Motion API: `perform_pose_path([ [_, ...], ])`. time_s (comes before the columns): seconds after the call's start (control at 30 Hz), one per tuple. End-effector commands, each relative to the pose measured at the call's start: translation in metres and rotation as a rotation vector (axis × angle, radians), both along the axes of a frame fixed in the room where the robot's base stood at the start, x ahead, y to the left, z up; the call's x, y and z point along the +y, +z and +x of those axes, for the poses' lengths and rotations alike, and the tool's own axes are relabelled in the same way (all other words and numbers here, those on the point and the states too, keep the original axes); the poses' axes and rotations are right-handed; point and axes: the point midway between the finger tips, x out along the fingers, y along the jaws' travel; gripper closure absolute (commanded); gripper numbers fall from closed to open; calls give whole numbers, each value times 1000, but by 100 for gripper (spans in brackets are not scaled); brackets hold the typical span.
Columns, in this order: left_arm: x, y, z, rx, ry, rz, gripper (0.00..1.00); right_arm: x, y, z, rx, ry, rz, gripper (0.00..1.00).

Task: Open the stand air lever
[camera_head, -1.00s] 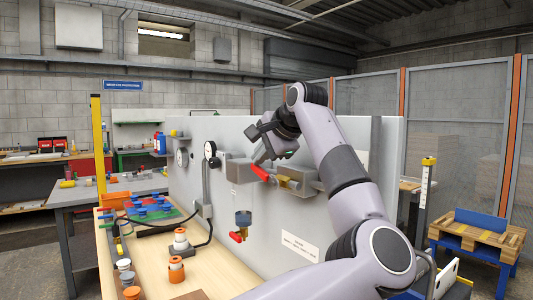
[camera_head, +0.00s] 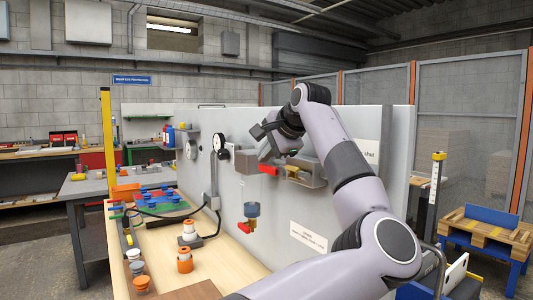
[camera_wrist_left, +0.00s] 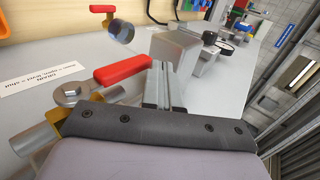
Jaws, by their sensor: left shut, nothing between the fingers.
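The red lever (camera_head: 268,169) sits on a brass valve (camera_head: 298,174) on the upright grey board. In the left wrist view the same red lever (camera_wrist_left: 122,72) runs from the valve's nut towards my fingers. My left gripper (camera_head: 268,157) is shut and empty, close to the lever's free end. In the left wrist view the shut fingers (camera_wrist_left: 160,72) lie right beside that end; I cannot tell if they touch it. Part of the valve is hidden behind my wrist in the head view. My right gripper is not in view.
A grey block (camera_head: 246,162) stands beside the lever on the board. Below hang a blue bowl (camera_head: 251,209) with a small red handle (camera_head: 244,228) and a white label (camera_head: 308,237). A gauge (camera_head: 219,143) is at left. Orange-and-white parts (camera_head: 185,261) stand on the bench.

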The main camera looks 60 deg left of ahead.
Motion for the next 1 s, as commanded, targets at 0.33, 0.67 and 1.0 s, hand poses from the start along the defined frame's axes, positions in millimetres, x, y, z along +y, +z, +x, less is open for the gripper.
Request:
perform_pose_path([
  [0.33,0,4,0,0,0,0,100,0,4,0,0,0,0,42],
  [0.67,0,17,0,0,0,0,100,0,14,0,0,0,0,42],
  [1.0,-32,41,4,-2,-3,2,100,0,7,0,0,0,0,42],
])
